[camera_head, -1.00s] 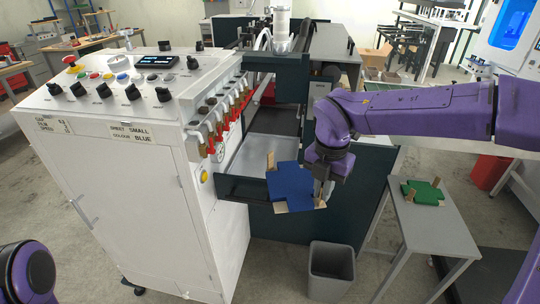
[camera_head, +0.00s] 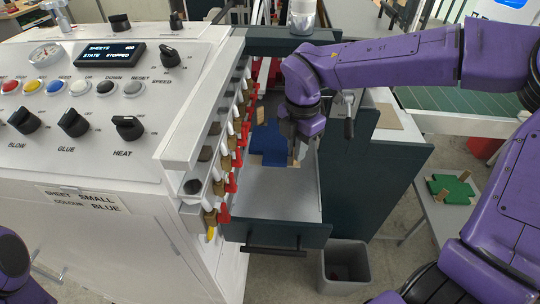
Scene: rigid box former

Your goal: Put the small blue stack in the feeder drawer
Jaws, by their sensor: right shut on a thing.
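The small blue stack (camera_head: 268,147) is a flat cross-shaped pile with tan pieces at its edges. It is at the far end of the open feeder drawer (camera_head: 265,205), over its pale floor. I cannot tell whether it touches the floor. My right gripper (camera_head: 297,154) is shut on the stack's right edge, pointing down, and hides part of that side. My left gripper is not in view; only part of my left arm shows at the lower left.
The white machine's control panel (camera_head: 90,75) stands left of the drawer, with a row of red and brass valves (camera_head: 232,150) along the drawer's left side. A grey bin (camera_head: 345,268) is below right. A green stack (camera_head: 452,189) lies on a side table.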

